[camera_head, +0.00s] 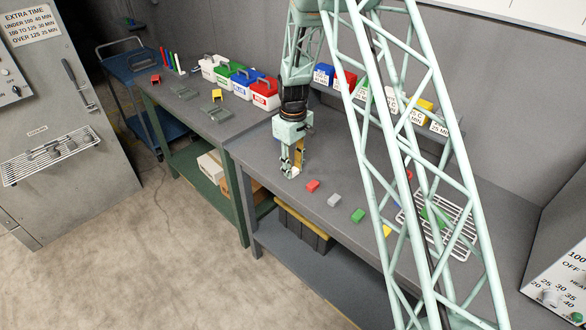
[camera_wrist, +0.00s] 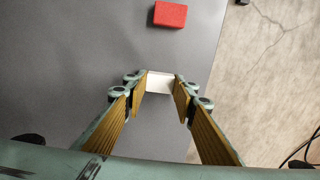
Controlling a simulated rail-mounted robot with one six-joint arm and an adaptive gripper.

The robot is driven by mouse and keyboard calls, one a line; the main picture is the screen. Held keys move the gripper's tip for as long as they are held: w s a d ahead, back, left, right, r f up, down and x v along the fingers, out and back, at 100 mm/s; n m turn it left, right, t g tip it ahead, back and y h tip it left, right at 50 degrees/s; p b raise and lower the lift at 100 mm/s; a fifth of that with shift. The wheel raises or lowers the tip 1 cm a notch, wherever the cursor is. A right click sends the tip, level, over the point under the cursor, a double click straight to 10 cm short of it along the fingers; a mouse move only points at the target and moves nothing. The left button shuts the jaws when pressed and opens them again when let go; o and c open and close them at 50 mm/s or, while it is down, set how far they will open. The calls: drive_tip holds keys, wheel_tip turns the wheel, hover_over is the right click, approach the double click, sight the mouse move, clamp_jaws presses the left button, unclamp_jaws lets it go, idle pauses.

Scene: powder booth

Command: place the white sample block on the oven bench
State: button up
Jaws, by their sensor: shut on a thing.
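My gripper (camera_head: 291,168) points down over the front edge area of the nearer grey bench (camera_head: 262,150). It is shut on the white sample block (camera_wrist: 159,83), which shows between the fingertips in the wrist view. In the head view the block is small and mostly hidden by the fingers. It is low, at or just above the bench top; I cannot tell if it touches. A red block (camera_wrist: 170,14) lies just beyond it on the bench and shows in the head view (camera_head: 312,186).
Grey (camera_head: 334,200), green (camera_head: 358,215) and yellow blocks lie in a row to the right, with a wire rack (camera_head: 458,244) beyond. A second bench (camera_head: 168,104) with caddies stands at the left. A control box (camera_head: 562,275) is at the right and a grey cabinet (camera_head: 75,120) at far left.

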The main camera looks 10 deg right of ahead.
sight(293, 170)
drive_tip(key=shift+f, duration=0.15)
drive_tip(key=o, duration=0.9)
drive_tip(key=shift+r, duration=6.2)
